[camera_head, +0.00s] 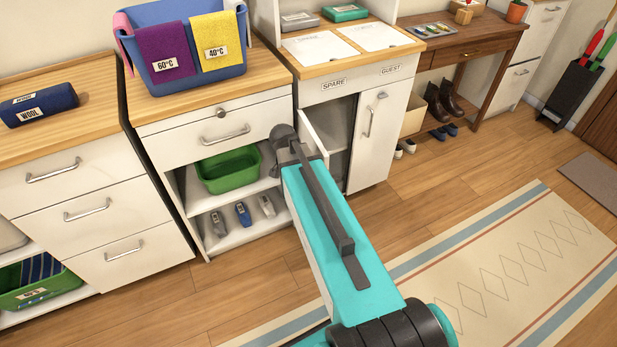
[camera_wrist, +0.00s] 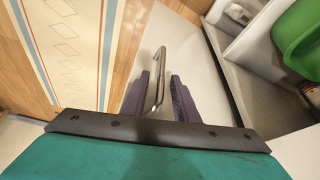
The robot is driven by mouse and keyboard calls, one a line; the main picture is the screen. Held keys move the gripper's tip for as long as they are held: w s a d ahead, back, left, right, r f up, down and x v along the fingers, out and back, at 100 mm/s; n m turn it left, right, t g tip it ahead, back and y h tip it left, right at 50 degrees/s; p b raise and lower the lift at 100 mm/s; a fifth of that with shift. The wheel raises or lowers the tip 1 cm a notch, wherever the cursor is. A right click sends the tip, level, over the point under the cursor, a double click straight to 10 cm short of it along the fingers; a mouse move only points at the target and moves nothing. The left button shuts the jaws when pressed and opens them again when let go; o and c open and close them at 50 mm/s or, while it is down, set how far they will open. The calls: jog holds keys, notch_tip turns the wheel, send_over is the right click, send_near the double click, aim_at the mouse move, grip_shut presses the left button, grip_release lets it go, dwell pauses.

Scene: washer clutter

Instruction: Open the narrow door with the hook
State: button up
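The cabinet has a narrow left door (camera_head: 312,136) under the SPARE label, standing partly open and swung outward. Its interior (camera_head: 342,122) shows grey. The right door (camera_head: 371,150), under GUEST, is closed and carries a bar handle (camera_head: 368,122) and a small hook-like fitting (camera_head: 382,95). In the wrist view, a curved metal handle (camera_wrist: 159,75) on a pale door panel (camera_wrist: 190,55) lies between the fingers of my gripper (camera_wrist: 160,98). The fingers are apart, with a gap beside the handle. In the head view my arm hides the fingertips and this handle.
Left of the door are open shelves with a green bin (camera_head: 228,172) and several small items. A blue basket (camera_head: 188,45) with towels stands above. Shoes (camera_head: 405,147) lie right of the cabinet. The rug (camera_head: 500,265) and floor in front are clear.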

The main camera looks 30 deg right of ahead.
jog(key=shift+a+r, duration=0.1)
jog(key=shift+r, duration=0.05)
jog(key=v, duration=1.3)
jog(key=shift+r, duration=0.2)
dwell(0.6)
